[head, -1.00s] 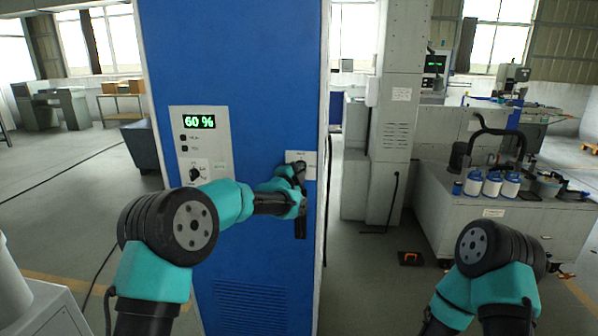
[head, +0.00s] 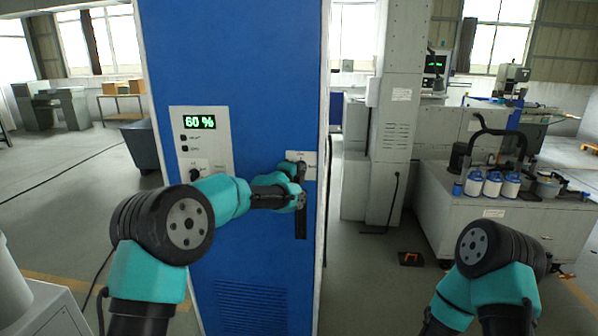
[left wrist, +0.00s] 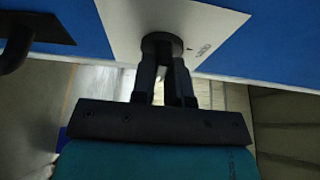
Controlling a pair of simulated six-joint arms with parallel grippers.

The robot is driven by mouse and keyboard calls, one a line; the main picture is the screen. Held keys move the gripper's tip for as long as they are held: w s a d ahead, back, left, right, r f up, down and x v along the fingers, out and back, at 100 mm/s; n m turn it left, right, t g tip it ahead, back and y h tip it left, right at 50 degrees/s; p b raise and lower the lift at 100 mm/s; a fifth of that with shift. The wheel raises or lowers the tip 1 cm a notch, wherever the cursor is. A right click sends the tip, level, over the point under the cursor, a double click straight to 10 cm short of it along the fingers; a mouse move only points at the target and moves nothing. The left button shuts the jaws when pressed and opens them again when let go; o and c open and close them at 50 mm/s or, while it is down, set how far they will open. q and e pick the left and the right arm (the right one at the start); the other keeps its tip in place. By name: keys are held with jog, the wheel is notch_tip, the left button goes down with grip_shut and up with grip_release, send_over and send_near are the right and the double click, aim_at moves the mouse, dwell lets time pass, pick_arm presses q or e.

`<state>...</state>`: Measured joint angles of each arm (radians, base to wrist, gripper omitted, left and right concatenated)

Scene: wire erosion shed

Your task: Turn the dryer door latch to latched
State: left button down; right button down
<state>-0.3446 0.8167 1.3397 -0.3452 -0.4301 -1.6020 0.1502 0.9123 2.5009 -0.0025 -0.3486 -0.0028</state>
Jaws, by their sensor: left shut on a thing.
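The dryer (head: 235,60) is a tall blue cabinet. Its door latch (left wrist: 162,43) is a dark round knob on a pale plate, which also shows in the head view (head: 309,159). My left gripper (left wrist: 162,62) is shut on the latch, one finger on each side of it. In the head view my left gripper (head: 298,177) covers much of the latch, so I cannot tell which way it points. My right arm shows at the lower right of the head view, but its gripper is not in view.
A black vertical door handle (head: 300,222) sits just below the latch; it shows at the left wrist view's upper left (left wrist: 18,42). A control panel (head: 222,140) reads 60 %. A grey bench (head: 480,225) with several bottles stands at right.

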pick_arm(q)
jog(key=c, duration=1.1)
grip_release()
jog(key=shift+s, duration=0.1)
jog(key=v, duration=1.7)
jog(key=shift+s+a, duration=0.1)
jog(key=shift+s, duration=0.05)
